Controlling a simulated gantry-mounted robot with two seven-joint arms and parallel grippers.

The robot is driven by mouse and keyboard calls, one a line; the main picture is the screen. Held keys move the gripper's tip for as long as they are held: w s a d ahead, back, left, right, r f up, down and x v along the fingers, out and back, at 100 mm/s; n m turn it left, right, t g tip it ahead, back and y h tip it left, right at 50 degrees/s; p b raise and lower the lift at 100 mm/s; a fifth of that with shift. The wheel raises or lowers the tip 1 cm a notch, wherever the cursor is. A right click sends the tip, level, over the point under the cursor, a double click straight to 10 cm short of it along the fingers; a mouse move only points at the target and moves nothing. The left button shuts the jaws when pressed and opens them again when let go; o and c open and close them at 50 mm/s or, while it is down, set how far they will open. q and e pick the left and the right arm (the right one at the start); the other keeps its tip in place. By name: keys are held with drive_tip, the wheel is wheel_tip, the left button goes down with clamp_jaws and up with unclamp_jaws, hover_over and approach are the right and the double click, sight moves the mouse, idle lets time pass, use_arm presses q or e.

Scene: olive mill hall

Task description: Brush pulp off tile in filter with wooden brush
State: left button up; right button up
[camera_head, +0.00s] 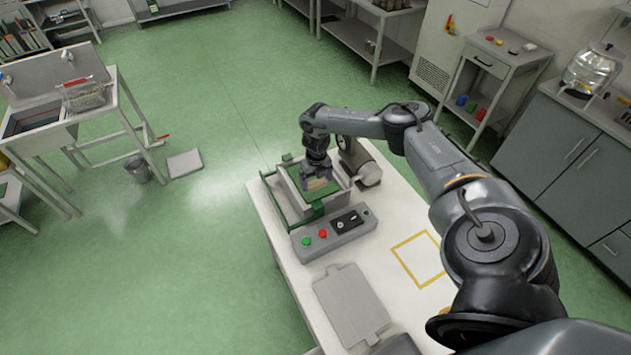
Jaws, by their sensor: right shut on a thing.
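The filter (308,207) is a grey box with green frame parts, standing at the far end of the white table. My right gripper (317,176) reaches down over its open top. It is shut on a small tan block, which looks like the wooden brush (318,184). The brush is at the box opening; I cannot tell whether it touches the surface inside. A green surface (325,192) shows inside the box around the brush. The tile and any pulp cannot be told apart at this size. My left gripper is not in view.
A control box (333,235) with red and green buttons sits in front of the filter. A grey cylindrical motor (368,175) stands at its right. A flat grey plate (350,303) lies nearer on the white table (290,262). A yellow outlined square (418,259) is empty.

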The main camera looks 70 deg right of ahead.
drive_tip(key=shift+s+a+r+p, duration=0.1)
drive_tip(key=shift+s+r+p, duration=0.05)
drive_tip(key=shift+r+p, duration=0.65)
wheel_tip(320, 180, up, 3)
drive_tip(key=shift+f+p, duration=0.2)
drive_tip(key=shift+p, duration=0.6)
drive_tip(key=shift+r+p, duration=0.3)
